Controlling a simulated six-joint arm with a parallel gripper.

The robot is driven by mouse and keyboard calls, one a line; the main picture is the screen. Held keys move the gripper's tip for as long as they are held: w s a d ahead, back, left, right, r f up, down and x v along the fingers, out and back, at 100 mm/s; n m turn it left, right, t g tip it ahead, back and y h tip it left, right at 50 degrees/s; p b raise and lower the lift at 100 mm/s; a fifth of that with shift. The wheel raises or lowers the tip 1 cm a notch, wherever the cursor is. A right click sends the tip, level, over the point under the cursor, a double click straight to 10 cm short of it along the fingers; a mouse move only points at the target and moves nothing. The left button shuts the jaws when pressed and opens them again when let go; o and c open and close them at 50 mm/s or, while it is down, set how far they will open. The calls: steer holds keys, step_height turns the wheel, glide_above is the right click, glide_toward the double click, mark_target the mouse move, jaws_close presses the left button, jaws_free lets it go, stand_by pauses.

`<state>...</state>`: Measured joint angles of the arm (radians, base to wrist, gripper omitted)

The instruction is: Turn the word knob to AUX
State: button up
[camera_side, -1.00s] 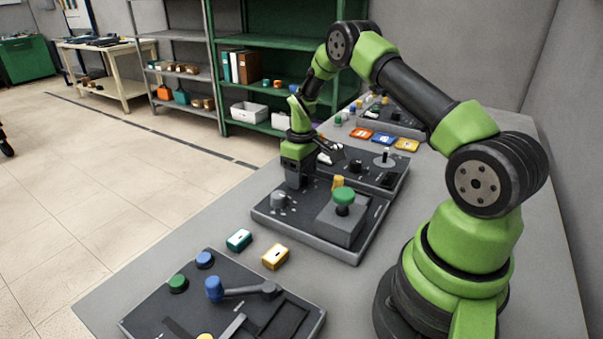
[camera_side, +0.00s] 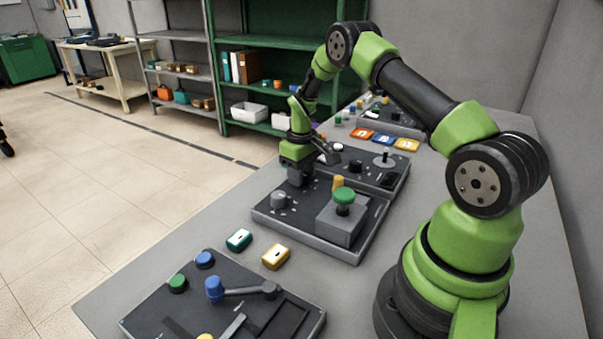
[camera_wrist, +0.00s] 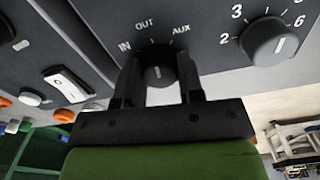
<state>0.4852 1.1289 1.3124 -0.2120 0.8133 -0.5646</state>
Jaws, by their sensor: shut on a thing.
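The word knob (camera_wrist: 158,70) is a dark round knob on a dark panel in the wrist view, with the labels IN, OUT and AUX around its far side. Its small pale mark points roughly up the picture; I cannot tell exactly which label it lines up with. My gripper (camera_wrist: 160,82) has one finger on each side of the knob and is shut on it. In the side view my gripper (camera_side: 297,182) points down at the panel (camera_side: 308,235), and its fingers hide the knob.
A second knob with numbers (camera_wrist: 272,42) sits close on the right in the wrist view. In the side view a green mushroom button on a grey box (camera_side: 340,228) and a yellow part (camera_side: 338,181) stand nearby. Another panel (camera_side: 397,185) adjoins behind.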

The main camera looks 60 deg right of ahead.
steer(key=m, duration=0.4)
steer(key=shift+m, duration=1.6)
steer(key=o, duration=0.9)
steer(key=shift+r, duration=0.1)
step_height(320, 180, up, 10)
steer(key=shift+f, duration=0.1)
